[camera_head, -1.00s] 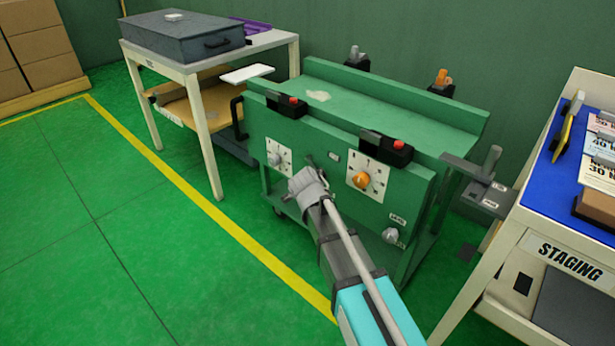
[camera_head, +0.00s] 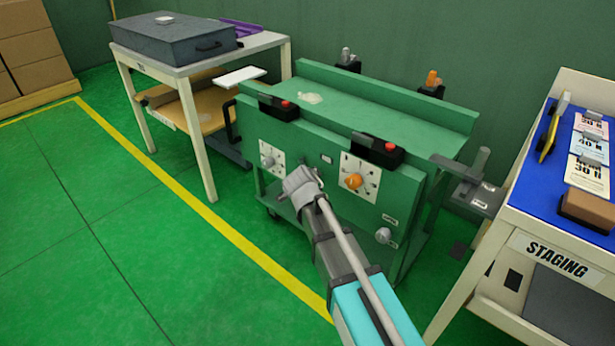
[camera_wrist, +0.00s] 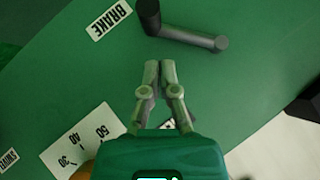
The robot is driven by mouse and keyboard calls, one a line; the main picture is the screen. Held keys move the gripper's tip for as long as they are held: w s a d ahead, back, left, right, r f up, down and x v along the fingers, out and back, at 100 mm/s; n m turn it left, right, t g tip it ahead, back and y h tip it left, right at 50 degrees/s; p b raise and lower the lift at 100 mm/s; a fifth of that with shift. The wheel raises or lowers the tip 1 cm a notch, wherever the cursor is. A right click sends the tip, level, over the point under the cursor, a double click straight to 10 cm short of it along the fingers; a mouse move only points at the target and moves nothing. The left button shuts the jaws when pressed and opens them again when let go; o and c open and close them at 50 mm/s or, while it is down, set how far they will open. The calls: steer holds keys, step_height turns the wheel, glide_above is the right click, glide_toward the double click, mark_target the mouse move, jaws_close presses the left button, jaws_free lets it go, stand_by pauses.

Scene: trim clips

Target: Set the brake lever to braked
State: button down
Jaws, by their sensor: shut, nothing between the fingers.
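The brake lever (camera_wrist: 187,37) is a dark bent bar on the green panel at the top of the wrist view. Its round grey end (camera_wrist: 221,43) points to the right. In the head view my gripper (camera_head: 301,184) is in front of the green cart's (camera_head: 402,195) panel, left of the orange knob (camera_head: 354,181). The lever is not discernible there, perhaps behind my arm.
A dial plate (camera_wrist: 78,146) lies lower left in the wrist view, near a SWIVEL label (camera_wrist: 8,160). The staging table (camera_head: 520,222) stands right of the cart, and a white table (camera_head: 203,150) stands to its left. Green floor is free at front left.

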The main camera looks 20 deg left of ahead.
steer(key=w+d+r+p+v, duration=0.1)
steer(key=p+v, duration=0.7)
steer(key=v, duration=0.4)
steer(key=shift+d+r, duration=0.3)
steer(key=shift+s, duration=0.15)
